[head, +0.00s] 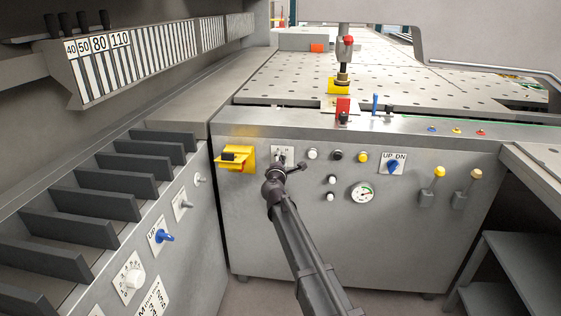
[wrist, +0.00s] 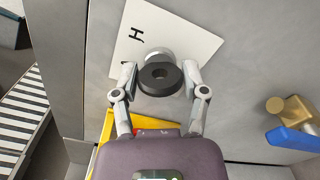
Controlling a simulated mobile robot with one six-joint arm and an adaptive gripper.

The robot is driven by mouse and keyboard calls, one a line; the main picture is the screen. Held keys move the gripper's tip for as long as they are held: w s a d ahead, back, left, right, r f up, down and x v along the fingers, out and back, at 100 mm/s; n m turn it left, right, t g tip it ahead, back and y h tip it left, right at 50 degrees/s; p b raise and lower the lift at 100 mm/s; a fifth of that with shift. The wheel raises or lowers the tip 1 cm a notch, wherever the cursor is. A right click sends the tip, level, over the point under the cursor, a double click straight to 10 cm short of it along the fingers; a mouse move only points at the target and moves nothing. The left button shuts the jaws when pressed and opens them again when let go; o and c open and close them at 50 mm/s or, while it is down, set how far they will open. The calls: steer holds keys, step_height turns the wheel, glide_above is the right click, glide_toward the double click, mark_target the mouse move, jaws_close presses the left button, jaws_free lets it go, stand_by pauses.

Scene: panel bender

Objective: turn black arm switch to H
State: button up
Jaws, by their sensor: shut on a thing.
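The black arm switch (wrist: 161,78) shows end-on in the wrist view as a dark, round piece with a hole. It stands out from a white plate (wrist: 195,38) that bears a letter H. My gripper (wrist: 160,82) has one finger on each side of the switch and is shut on it. In the head view my gripper (head: 279,165) is at the front panel, in front of the same white plate (head: 289,154), and hides most of the switch. Which mark the switch points at cannot be told.
A yellow housing (head: 238,160) sits just left of the plate. Round buttons (head: 337,155), a gauge (head: 362,193) and a blue UP/DN switch (head: 393,166) are to the right. Slanted dark dividers (head: 108,205) line the left side. The panel's lower part is clear.

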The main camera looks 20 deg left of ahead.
steer(key=m, duration=0.6)
steer(key=shift+w+r, duration=0.1)
steer(key=m, duration=0.5)
stand_by(0.5)
steer(key=o, duration=1.2)
steer(key=shift+c, duration=0.2)
steer(key=v, duration=1.2)
